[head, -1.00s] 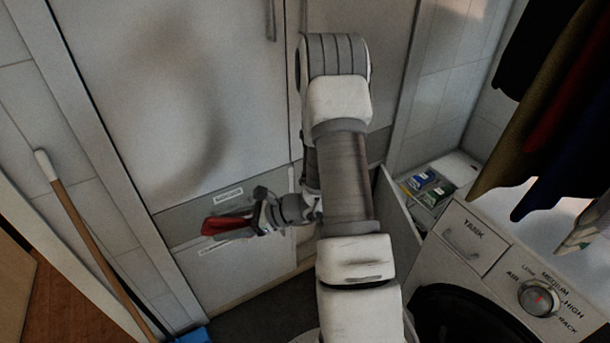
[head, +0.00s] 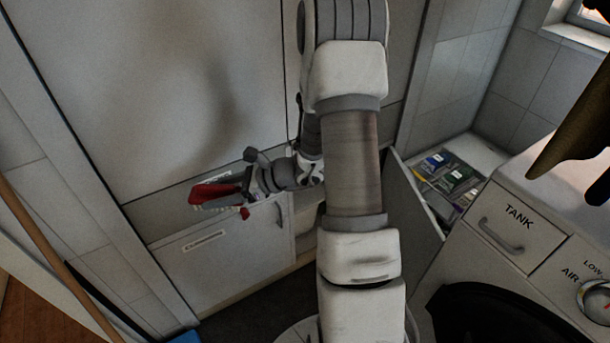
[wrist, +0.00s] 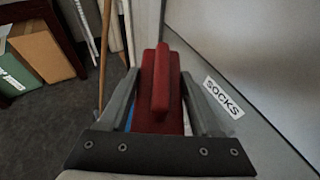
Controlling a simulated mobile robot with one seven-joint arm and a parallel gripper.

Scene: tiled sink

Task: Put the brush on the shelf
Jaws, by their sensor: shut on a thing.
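A red brush (head: 211,192) with a pale underside is held in my gripper (head: 238,196), in front of the white cupboard in the head view. My gripper is shut on the brush, and the brush points left, clear of the floor. In the wrist view the red brush (wrist: 160,85) lies between the two grey fingers and juts forward. A dark red wooden frame, possibly the shelf (wrist: 62,35), stands at the far left of the wrist view. I cannot tell whether it is the task's shelf.
The cupboard front (head: 225,250) is close to my gripper. An open door panel (head: 415,215) and the washing machine (head: 510,250) stand right. A wooden pole (head: 50,250) leans at the left. Boxes (wrist: 45,55) sit by the frame. Grey floor (wrist: 55,120) is clear.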

